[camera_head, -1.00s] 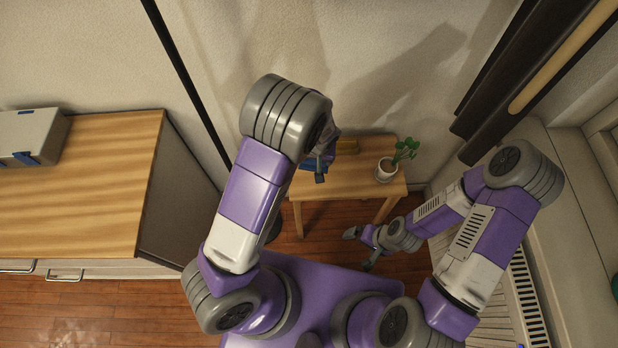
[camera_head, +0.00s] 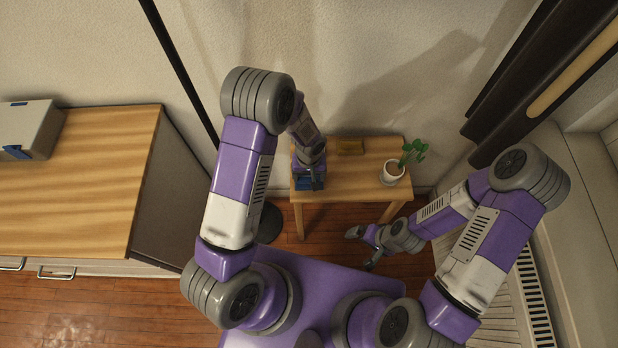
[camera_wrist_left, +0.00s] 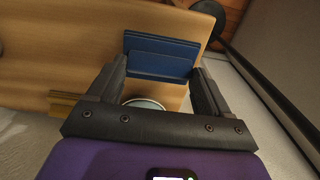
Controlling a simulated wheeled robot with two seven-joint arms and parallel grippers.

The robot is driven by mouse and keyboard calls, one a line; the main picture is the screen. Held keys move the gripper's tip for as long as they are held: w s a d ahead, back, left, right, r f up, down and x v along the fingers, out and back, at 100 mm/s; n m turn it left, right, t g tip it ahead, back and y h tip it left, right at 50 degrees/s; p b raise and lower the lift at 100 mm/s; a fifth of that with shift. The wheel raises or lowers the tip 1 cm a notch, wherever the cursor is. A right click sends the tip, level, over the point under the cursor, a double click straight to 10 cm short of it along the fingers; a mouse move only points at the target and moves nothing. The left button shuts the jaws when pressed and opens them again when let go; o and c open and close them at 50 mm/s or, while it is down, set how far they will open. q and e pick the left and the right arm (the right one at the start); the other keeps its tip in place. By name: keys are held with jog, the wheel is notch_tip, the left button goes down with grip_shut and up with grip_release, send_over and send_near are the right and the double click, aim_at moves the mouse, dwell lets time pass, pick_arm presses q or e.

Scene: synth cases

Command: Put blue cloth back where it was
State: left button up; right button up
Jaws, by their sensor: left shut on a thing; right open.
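The blue cloth (camera_head: 303,185) is a small folded dark-blue piece at the left end of the small wooden table (camera_head: 365,182). In the left wrist view the cloth (camera_wrist_left: 160,57) lies between the fingertips, over the wooden top near its edge. My left gripper (camera_head: 312,183) is shut on it. Whether the cloth touches the tabletop I cannot tell. My right gripper (camera_head: 361,250) is open and empty, low in front of the table, over the floor.
A potted plant (camera_head: 394,172) stands at the table's right end. A yellowish block (camera_head: 350,147) lies at its back. A round pale rim (camera_wrist_left: 145,103) shows beneath my left gripper. A cabinet (camera_head: 90,180) with a grey case (camera_head: 30,132) stands left. The table's middle is clear.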

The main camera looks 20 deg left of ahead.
aim_at(309, 177)
pick_arm(q)
notch_tip(309, 177, down, 2)
jog(key=shift+f, duration=0.2)
jog(key=shift+r, duration=0.1)
jog(key=shift+c, duration=0.5)
jog(key=o, duration=0.9)
jog(key=shift+o, duration=0.2)
notch_tip(309, 177, up, 12)
jog(key=f+p, duration=0.1)
jog(key=p, duration=0.2)
jog(key=s+d+f+h, duration=0.1)
jog(key=s+f+h, duration=0.1)
jog(key=s+f, duration=0.3)
jog(key=s+d+f+h, duration=0.1)
jog(key=s+f, duration=0.4)
jog(key=s, duration=0.5)
jog(key=shift+s+f+m+t+h, duration=0.2)
jog(key=shift+m+t+h, duration=0.1)
jog(key=shift+h, duration=0.3)
jog(key=shift+d, duration=0.1)
